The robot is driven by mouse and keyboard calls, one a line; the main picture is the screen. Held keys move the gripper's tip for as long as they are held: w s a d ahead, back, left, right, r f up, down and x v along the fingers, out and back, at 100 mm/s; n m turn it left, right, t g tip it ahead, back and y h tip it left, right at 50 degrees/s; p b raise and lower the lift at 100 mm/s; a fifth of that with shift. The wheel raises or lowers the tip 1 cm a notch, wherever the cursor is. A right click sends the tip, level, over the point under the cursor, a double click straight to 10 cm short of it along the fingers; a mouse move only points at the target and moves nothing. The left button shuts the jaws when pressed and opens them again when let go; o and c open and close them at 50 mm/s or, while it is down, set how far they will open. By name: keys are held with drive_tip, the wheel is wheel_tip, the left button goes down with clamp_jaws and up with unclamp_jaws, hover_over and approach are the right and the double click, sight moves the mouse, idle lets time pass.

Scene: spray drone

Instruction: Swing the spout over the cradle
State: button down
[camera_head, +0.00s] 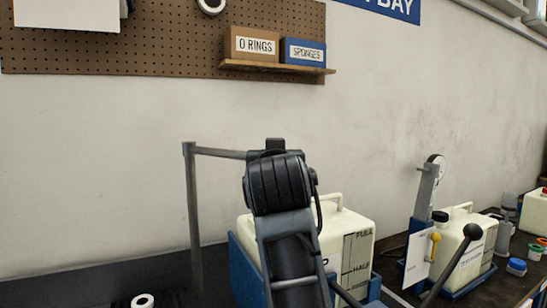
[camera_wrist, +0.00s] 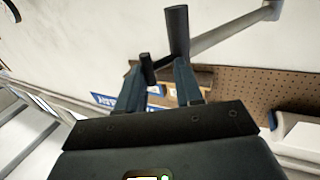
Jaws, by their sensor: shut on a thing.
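The spout is a grey swing arm (camera_head: 218,152) on an upright post (camera_head: 193,215) at the left in the head view. Its bar (camera_wrist: 225,30) and a dark downspout end (camera_wrist: 177,32) show in the wrist view. My gripper (camera_wrist: 160,75) is shut on a small dark peg (camera_wrist: 147,65) beside that end. In the head view my wrist covers the fingers and the bar's tip. My arm hides the tank's middle.
To the right stand a second cream tank (camera_head: 482,252), a lever with a black knob (camera_head: 473,231) and a yellow knob (camera_head: 435,237). A white roll (camera_head: 143,300) lies at the lower left. A pegboard (camera_head: 160,45) and shelf boxes are on the wall behind.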

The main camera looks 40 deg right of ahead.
drive_tip(key=c, duration=1.3)
unclamp_jaws()
drive_tip(key=shift+d+r+h, duration=0.15)
drive_tip(key=shift+d+r, duration=0.05)
drive_tip(key=shift+d, duration=0.35)
drive_tip(key=shift+d+r+h, duration=0.15)
drive_tip(key=shift+d, duration=0.35)
drive_tip(key=shift+s+a+f, duration=0.2)
drive_tip(key=shift+s+a, duration=0.05)
drive_tip(key=shift+a, duration=0.1)
drive_tip(key=shift+c, duration=0.2)
drive_tip(key=a+b+v, duration=0.1)
drive_tip(key=b+v, duration=0.1)
drive_tip(key=v, duration=0.6)
drive_tip(key=shift+w, duration=0.25)
